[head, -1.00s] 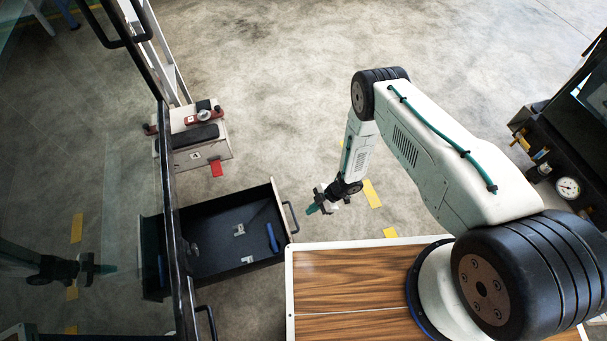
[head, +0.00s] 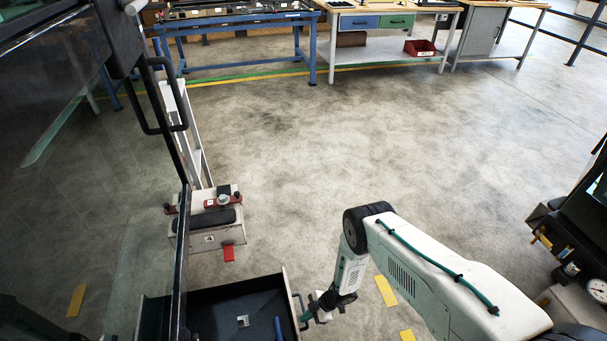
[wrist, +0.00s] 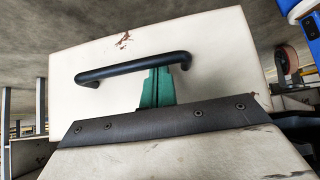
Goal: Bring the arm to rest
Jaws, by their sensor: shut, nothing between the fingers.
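My gripper (head: 308,316) is low in the head view, just right of the open drawer (head: 215,292) and close to its handle (head: 301,308). In the wrist view my green fingers (wrist: 157,87) are together and empty. They stand before the pale drawer front (wrist: 215,45), at the black bar handle (wrist: 135,66). I cannot tell whether they touch the bar. My arm reaches down from the lower right of the head view, bent at the elbow.
A small metal piece (head: 242,321) and a blue item (head: 278,328) lie in the drawer. A gauge panel (head: 570,255) is at the right. Workbenches (head: 235,25) stand at the back. The middle floor is clear.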

